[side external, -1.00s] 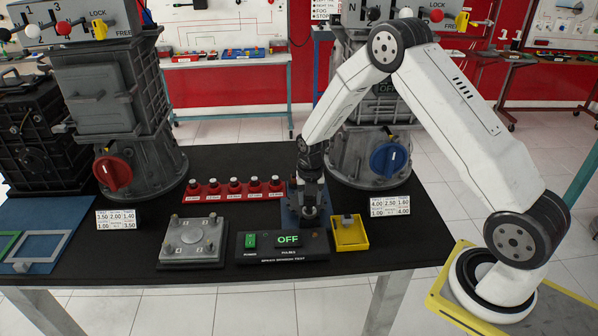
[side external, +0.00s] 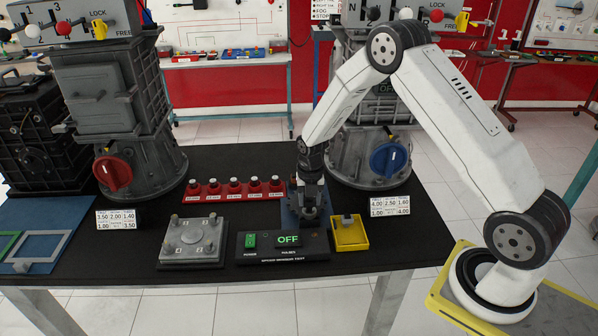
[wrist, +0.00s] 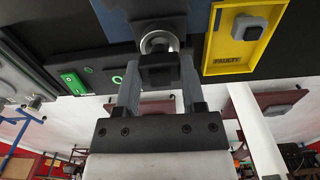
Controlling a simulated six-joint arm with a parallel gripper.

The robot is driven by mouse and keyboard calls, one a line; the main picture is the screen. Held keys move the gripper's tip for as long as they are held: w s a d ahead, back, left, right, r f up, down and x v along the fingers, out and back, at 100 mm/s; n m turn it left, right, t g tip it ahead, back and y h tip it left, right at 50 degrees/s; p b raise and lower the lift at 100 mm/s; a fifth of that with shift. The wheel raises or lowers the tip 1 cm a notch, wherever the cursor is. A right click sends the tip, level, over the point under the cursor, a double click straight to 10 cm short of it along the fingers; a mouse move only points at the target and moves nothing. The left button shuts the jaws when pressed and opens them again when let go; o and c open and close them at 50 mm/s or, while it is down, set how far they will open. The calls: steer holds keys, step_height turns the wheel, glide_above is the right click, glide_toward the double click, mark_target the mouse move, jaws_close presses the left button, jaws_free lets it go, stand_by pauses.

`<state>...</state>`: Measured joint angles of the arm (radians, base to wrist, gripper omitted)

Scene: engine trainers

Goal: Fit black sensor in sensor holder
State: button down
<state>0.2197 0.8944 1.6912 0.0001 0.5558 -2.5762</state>
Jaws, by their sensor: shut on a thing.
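My gripper (side external: 310,212) points down over a blue plate (side external: 290,217) behind the sensor test box. In the wrist view, my gripper (wrist: 159,72) is shut on a dark block between its fingers, which looks like the black sensor (wrist: 160,75). A round metal ring (wrist: 158,42) lies right by the sensor's far end, in front of the blue plate. It may belong to the sensor holder. I cannot tell whether the sensor is inside the holder or only against it, as the gripper hides the contact.
The test box (side external: 283,244) shows OFF and has a green switch. A yellow tray (side external: 361,240), labelled FAULTY in the wrist view, holds a small grey part. A red rack (side external: 200,195) holds several sensors. A grey plate fixture (side external: 192,258) stands left.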

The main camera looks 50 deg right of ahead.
steer(key=shift+f, duration=0.85)
stand_by(1.4)
steer(key=shift+c, duration=0.5)
jaws_free()
steer(key=shift+o, duration=0.5)
steer(key=shift+r, duration=0.15)
steer(key=shift+r, duration=3.35)
